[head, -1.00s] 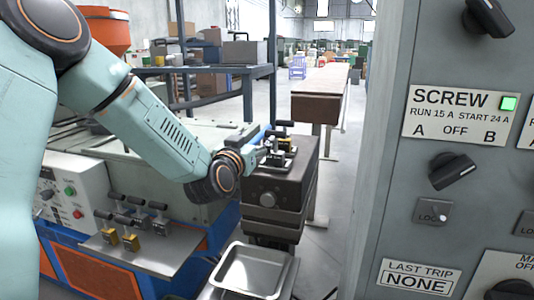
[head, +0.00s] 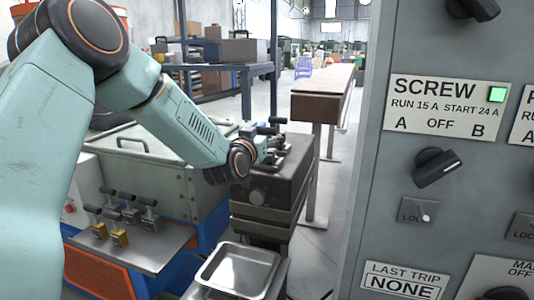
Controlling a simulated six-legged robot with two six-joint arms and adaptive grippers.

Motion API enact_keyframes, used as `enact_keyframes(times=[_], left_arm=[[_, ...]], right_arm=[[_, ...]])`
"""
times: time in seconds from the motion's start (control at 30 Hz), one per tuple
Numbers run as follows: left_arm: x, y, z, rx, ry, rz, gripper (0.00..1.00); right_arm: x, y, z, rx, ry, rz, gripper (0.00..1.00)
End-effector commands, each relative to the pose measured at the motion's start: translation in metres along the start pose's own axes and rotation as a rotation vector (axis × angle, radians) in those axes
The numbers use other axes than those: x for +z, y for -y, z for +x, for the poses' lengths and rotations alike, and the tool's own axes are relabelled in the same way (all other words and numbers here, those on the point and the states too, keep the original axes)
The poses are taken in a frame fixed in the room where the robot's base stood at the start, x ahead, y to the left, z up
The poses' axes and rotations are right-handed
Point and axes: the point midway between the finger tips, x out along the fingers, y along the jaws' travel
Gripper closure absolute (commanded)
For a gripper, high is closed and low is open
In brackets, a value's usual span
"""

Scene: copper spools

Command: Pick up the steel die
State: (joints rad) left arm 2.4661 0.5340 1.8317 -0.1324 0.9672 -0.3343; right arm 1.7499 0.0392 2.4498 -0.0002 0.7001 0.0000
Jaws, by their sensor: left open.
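My left gripper (head: 274,151) reaches in from the left over the top of a dark metal block (head: 272,190). It is open, small in the picture and partly hidden by its own wrist. Small black-handled pieces (head: 277,121) stand on the block close beside and behind the fingers; I cannot tell if the fingers touch one. My right gripper is out of view.
An empty metal tray (head: 240,270) sits below the dark block. A large grey switch panel (head: 400,170) fills the right side. A grey lidded machine (head: 130,165) stands behind my left arm. A long brown-topped bench (head: 322,92) runs behind the block.

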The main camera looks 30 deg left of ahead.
Motion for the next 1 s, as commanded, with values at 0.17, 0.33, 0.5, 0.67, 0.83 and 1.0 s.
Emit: enact_keyframes(times=[0.17,0.33,0.5,0.67,0.83,1.0], left_arm=[[-0.0005,-0.0009,0.0002,0.001,0.000,0.001,0.24],[-0.0004,-0.0021,0.0005,0.001,0.000,0.001,0.38],[-0.0005,-0.0033,0.0006,0.001,0.000,0.002,0.53],[-0.0014,-0.0039,0.0009,0.000,-0.003,0.002,0.66],[-0.0021,-0.0036,0.0011,0.000,-0.004,0.001,0.81],[-0.0023,-0.0035,0.0011,0.000,-0.005,0.001,0.95]], right_arm=[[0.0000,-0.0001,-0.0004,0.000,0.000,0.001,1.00],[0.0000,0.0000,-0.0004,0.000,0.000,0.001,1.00],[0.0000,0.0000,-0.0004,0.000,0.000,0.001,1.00],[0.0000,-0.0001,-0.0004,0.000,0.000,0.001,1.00],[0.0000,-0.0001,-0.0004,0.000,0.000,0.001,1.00],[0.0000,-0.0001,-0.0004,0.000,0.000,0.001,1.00]])
